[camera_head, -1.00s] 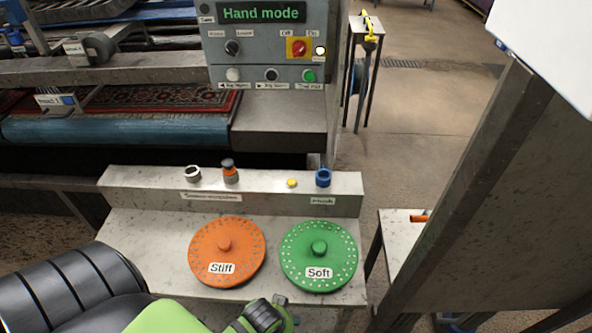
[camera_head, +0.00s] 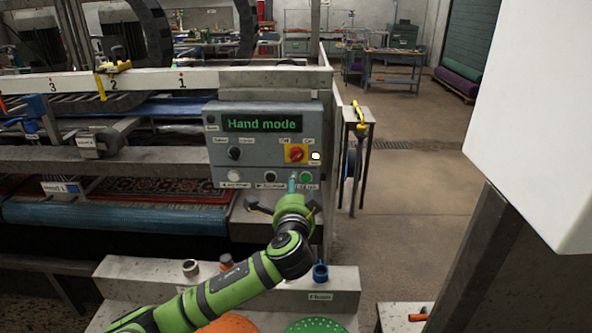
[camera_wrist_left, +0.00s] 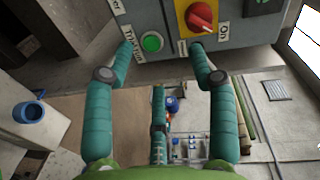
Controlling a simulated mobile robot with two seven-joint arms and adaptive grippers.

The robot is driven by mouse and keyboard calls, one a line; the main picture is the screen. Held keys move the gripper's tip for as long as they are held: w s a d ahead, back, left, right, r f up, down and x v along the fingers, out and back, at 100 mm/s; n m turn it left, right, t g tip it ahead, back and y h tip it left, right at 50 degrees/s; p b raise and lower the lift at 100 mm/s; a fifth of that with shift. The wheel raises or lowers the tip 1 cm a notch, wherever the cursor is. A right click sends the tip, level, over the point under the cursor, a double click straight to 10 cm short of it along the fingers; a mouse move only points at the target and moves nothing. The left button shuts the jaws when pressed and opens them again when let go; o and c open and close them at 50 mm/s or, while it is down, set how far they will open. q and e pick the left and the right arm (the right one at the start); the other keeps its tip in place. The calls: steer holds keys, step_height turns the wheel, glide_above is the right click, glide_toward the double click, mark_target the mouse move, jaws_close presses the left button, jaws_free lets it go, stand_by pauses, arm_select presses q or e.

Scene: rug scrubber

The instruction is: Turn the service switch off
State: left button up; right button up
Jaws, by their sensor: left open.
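The red rotary switch (camera_head: 296,153) sits on a yellow plate on the grey control panel (camera_head: 222,157), between "Off" and "On" labels. In the left wrist view its red knob (camera_wrist_left: 201,17) is at the top, with "On" to its right. My left gripper (camera_head: 292,184) is just below the panel in the head view, near the green button (camera_head: 306,177). In the left wrist view my gripper's teal fingers (camera_wrist_left: 161,55) are spread and empty, below the knob and apart from it. My right gripper is not seen.
The panel display (camera_head: 262,124) reads "Hand mode"; a pale lit lamp (camera_head: 316,156) is right of the switch. Below are a ledge with a blue holder (camera_head: 320,272) and the green disc (camera_head: 318,325). A large white box (camera_head: 540,120) blocks the right.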

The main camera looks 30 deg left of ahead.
arm_select(q)
steer(key=y, duration=0.1)
glide_toward(296, 159)
steer(key=x, duration=0.3)
steer(key=shift+t, duration=0.3)
steer(key=p+x, duration=0.2)
steer(key=x, duration=0.3)
steer(key=shift+w+a+p, duration=0.15)
steer(key=shift+a+p, duration=0.05)
steer(key=shift+p, duration=0.2)
steer(key=shift+w+a+f, duration=0.1)
steer(key=shift+w+a, duration=0.2)
steer(key=shift+w, duration=0.25)
steer(key=shift+c, duration=0.4)
steer(key=c, duration=1.1)
